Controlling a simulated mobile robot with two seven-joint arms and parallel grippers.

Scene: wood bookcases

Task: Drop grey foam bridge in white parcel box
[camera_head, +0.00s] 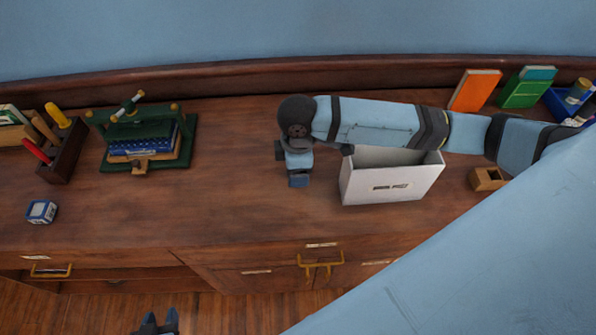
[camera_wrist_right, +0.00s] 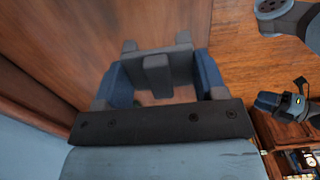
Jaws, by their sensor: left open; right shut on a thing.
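The white parcel box (camera_head: 390,187) stands open-topped on the wooden desk, right of centre in the head view. My right forearm passes over its back edge. My right gripper (camera_head: 298,179) hangs down just left of the box, apart from it. In the right wrist view the grey foam bridge (camera_wrist_right: 154,74) is between its dark blue fingers, and the gripper is shut on it. The bridge cannot be made out in the head view. My left gripper (camera_head: 158,322) is open and empty at the bottom edge, in front of the desk.
A green book press (camera_head: 148,135), a tool rack (camera_head: 62,150) and a blue-white cube (camera_head: 41,212) are on the left. A small wooden block (camera_head: 487,179), orange book (camera_head: 475,90) and green book (camera_head: 525,92) are right of the box.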

